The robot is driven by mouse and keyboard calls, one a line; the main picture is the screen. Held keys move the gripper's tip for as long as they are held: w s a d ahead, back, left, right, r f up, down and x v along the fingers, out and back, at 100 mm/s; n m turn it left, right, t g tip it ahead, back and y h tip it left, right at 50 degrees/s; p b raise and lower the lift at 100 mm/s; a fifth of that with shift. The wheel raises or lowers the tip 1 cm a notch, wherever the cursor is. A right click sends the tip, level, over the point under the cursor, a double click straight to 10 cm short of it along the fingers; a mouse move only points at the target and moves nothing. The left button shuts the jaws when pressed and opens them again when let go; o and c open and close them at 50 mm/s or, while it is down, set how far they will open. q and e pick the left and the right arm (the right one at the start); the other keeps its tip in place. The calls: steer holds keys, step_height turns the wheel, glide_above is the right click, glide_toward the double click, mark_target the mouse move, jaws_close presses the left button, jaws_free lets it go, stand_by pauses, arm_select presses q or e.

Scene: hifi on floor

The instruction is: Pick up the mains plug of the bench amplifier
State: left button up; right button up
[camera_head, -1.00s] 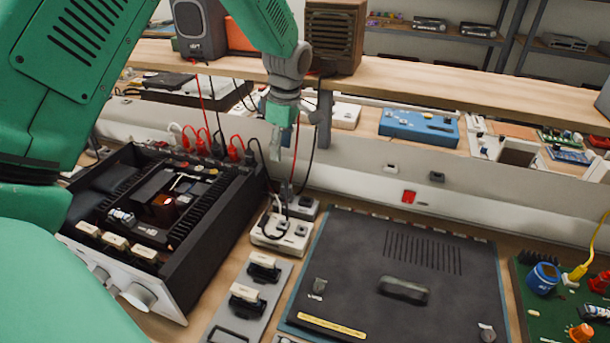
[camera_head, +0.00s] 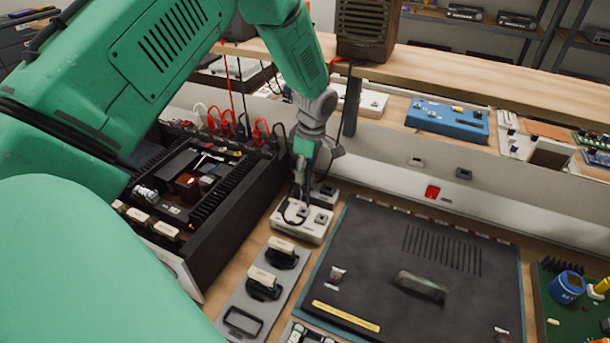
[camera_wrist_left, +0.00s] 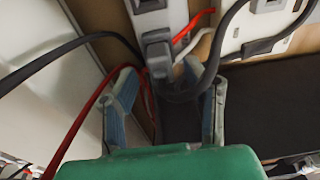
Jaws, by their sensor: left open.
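The bench amplifier (camera_head: 232,226), a black open-topped chassis with a light front panel, stands on the left of the bench. My left gripper (camera_head: 300,192) points down over the sockets behind its right side. In the left wrist view the gripper (camera_wrist_left: 170,82) is open. A dark grey plug (camera_wrist_left: 157,57) sits on a grey socket strip between and just beyond the fingertips, with nothing gripped. A second dark plug (camera_wrist_left: 272,43) is on the white strip to the right, with a thick black cable curling near the right finger. Which cable leads to the amplifier is unclear. My right gripper is out of view.
The white socket strip (camera_head: 316,230) lies beside a large dark panel (camera_head: 400,275). Red and black leads (camera_head: 262,130) rise behind the amplifier; a red lead (camera_wrist_left: 85,118) passes near the left finger. A wooden shelf (camera_head: 470,82) runs above the back.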

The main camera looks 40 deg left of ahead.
arm_select(q)
steer(key=shift+d+f, duration=0.2)
steer(key=shift+f, duration=0.35)
steer(key=shift+d+f, duration=0.1)
steer(key=shift+d, duration=0.2)
steer(key=shift+w+d, duration=0.1)
steer(key=shift+d, duration=0.4)
steer(key=shift+d+r, duration=0.1)
steer(key=shift+r, duration=0.1)
steer(key=shift+c, duration=0.9)
steer(key=c, duration=0.7)
steer(key=shift+a+f, duration=0.2)
steer(key=shift+a, duration=0.5)
jaws_close()
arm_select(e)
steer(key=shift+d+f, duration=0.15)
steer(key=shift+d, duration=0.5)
arm_select(q)
steer(key=shift+d, duration=0.1)
